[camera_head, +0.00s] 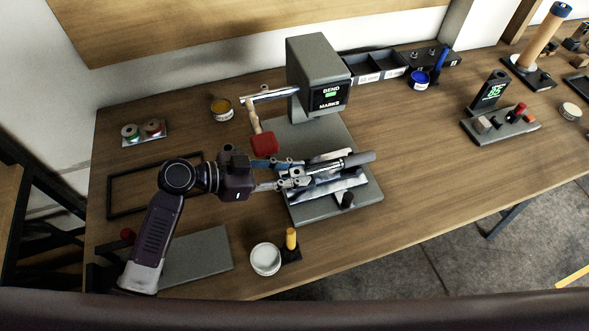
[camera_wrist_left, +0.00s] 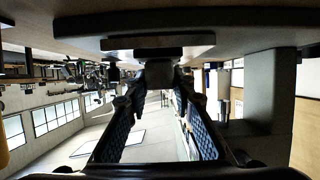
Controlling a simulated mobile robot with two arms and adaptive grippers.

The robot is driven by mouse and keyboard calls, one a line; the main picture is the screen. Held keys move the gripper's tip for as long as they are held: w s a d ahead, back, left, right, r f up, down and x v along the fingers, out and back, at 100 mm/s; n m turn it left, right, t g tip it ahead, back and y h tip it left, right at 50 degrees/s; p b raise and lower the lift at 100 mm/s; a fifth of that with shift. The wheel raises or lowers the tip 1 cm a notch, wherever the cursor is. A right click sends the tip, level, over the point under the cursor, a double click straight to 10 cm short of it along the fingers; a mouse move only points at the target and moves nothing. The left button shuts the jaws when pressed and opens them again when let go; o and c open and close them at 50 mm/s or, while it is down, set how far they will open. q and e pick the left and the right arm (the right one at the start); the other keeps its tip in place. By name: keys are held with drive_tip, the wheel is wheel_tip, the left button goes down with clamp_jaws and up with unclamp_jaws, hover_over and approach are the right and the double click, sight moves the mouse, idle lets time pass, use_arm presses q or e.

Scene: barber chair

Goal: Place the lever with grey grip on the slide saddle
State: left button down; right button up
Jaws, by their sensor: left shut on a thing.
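The lever with the grey grip (camera_head: 358,159) lies roughly level over the grey press base, its grip pointing right. My left gripper (camera_head: 298,173) comes in from the left and is shut on the lever's metal end. In the left wrist view, a dark grey rounded piece (camera_wrist_left: 158,72) sits between the fingertips, likely the lever. Below the lever are shiny metal parts (camera_head: 325,195) on the base, probably the slide saddle; the lever and fingers partly cover them. I cannot tell whether the lever touches them. My right gripper is not in view.
The grey machine head (camera_head: 316,65) stands behind, with a red-ended lever (camera_head: 264,143) hanging close behind my gripper. A short black knob (camera_head: 347,199) stands on the base's front. A white tub (camera_head: 265,258) and yellow-handled tool (camera_head: 291,240) stand in front. The table's right front is clear.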

use_arm(q)
drive_tip(key=shift+f, duration=0.1)
drive_tip(key=c, duration=1.7)
unclamp_jaws()
drive_tip(key=shift+o, duration=0.2)
drive_tip(key=shift+r, duration=0.25)
drive_tip(key=v, duration=1.2)
drive_tip(key=shift+f, duration=0.1)
